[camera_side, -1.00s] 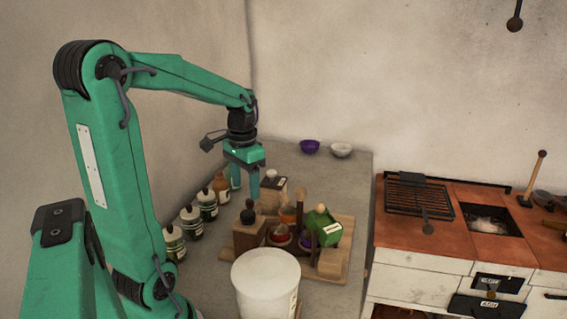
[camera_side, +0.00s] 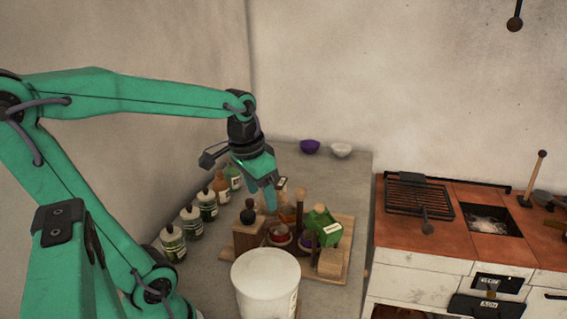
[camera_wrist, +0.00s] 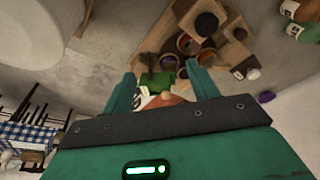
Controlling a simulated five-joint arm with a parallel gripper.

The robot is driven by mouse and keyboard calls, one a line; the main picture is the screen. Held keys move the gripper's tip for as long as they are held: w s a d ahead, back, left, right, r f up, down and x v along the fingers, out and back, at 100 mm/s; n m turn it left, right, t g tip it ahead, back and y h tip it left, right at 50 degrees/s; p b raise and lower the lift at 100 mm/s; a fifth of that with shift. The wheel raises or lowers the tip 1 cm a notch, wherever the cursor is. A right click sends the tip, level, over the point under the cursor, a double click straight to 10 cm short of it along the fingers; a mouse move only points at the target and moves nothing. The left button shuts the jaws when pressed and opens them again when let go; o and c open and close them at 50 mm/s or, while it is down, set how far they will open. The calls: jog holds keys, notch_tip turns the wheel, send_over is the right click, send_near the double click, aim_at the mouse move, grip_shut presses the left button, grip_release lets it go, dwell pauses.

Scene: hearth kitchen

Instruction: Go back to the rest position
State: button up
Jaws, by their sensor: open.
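My green gripper (camera_side: 262,196) hangs above the grey counter (camera_side: 205,285), pointing down over the back left of the wooden board. It is open and empty. In the wrist view its two fingers (camera_wrist: 163,88) stand wide apart, with the green box (camera_wrist: 155,80) and spice pots (camera_wrist: 188,45) beyond them. No rest position is marked in view. In the side view the gripper hides part of a small wooden block behind it.
The wooden board (camera_side: 345,232) holds pots, wooden blocks and the green box (camera_side: 322,227). Several bottles (camera_side: 191,222) line the left wall. A white bucket (camera_side: 266,284) stands in front. Purple (camera_side: 310,147) and white (camera_side: 341,150) bowls sit at the back. A stove (camera_side: 450,215) stands right.

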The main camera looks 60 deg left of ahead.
jog(key=s+d+m+t, duration=0.1)
jog(key=s+d+t, duration=0.2)
jog(key=d, duration=0.5)
jog(key=shift+s+d+r+h, duration=0.2)
jog(key=shift+s+r+h, duration=0.05)
jog(key=shift+r+h, duration=0.15)
jog(key=o, duration=0.9)
jog(key=shift+w+a, duration=0.1)
jog(key=shift+a, duration=0.05)
jog(key=w+a+f+n+g, duration=0.1)
jog(key=a+n, duration=0.1)
jog(key=a, duration=0.3)
jog(key=w+a+f+n+g, duration=0.1)
jog(key=a+f+n+g, duration=0.1)
jog(key=a, duration=0.4)
jog(key=w+a+f+n+g, duration=0.1)
jog(key=w+a+n+g, duration=0.1)
jog(key=a+n, duration=0.2)
jog(key=shift+w+a+f, duration=0.1)
jog(key=shift+a+f, duration=0.05)
jog(key=shift+a, duration=0.7)
jog(key=shift+a+f+n+g, duration=0.3)
jog(key=shift+a+n, duration=0.1)
jog(key=shift+a, duration=0.3)
